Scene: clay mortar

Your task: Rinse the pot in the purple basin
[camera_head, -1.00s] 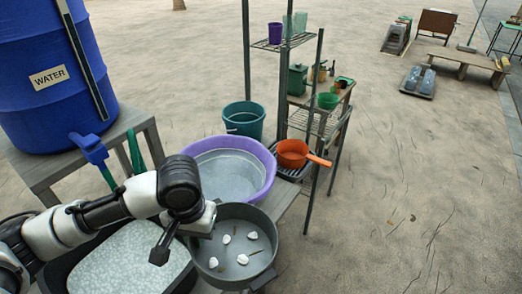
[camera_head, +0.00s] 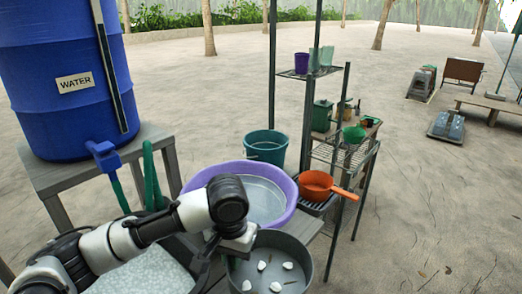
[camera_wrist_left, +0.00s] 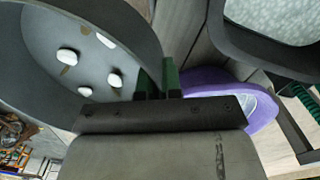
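A dark grey round pot (camera_head: 268,272) with several white lumps and brown scraps inside is at the bottom middle of the head view. It fills the upper left of the left wrist view (camera_wrist_left: 85,65). My left gripper (camera_wrist_left: 158,78) has its two green fingers close together at the pot's rim and appears shut on it. In the head view the left wrist hides the gripping point. The purple basin (camera_head: 289,207) lies just behind the pot and holds greyish water; my left arm covers its front left. It also shows in the left wrist view (camera_wrist_left: 205,82). My right gripper is not in view.
A blue water barrel (camera_head: 55,110) with a tap stands on a grey table at left. A teal bucket (camera_head: 266,148) is behind the basin. An orange saucepan (camera_head: 316,186) and a metal shelf rack stand right of it. Open sandy ground lies at right.

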